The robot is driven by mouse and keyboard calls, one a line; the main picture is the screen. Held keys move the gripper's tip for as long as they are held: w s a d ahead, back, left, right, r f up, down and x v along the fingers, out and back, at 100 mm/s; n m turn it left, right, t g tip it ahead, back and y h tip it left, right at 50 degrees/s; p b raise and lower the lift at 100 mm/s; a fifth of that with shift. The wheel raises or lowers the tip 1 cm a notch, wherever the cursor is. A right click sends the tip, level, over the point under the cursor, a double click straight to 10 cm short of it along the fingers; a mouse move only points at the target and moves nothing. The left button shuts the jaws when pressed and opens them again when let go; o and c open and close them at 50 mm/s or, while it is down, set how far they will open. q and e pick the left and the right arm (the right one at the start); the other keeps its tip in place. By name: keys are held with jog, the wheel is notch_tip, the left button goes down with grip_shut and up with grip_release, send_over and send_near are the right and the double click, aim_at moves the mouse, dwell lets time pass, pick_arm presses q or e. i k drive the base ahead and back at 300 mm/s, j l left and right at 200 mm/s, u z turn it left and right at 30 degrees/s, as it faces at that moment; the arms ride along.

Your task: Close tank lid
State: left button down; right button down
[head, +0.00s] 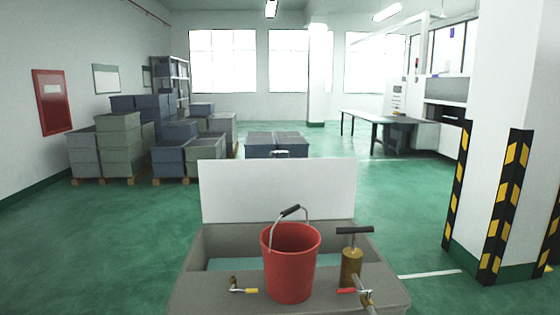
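The tank (205,250) is a grey box in the lower middle of the head view. Its white lid (278,190) stands upright along the far side, so the tank is open. A pale green surface shows inside the opening. A red bucket (290,265) with a raised handle stands on the near part of the tank top and hides some of the opening. Neither of my grippers is in view.
A brass pump (351,267) with a black T-handle stands right of the bucket. Stacked crates (118,140) stand back left. A striped pillar (505,200) stands right. Green floor around is clear.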

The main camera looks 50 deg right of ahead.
aim_at(240, 190)
jog(key=z, duration=1.55)
jog(key=i+l+z, duration=1.2)
jog(key=i+z, duration=0.2)
jog(key=i+l, duration=0.1)
jog(key=i, duration=0.6)
jog(key=i+u, duration=0.1)
jog(key=i, duration=0.65)
jog(key=i+l, duration=0.2)
jog(key=i, duration=0.5)
jog(key=i+j+u, duration=0.2)
jog(key=i+u, duration=0.7)
jog(key=i, duration=0.15)
jog(key=i+l+u, duration=0.15)
jog(key=i+u, duration=0.35)
jog(key=i+l+u, duration=0.45)
jog(key=i+j, duration=0.05)
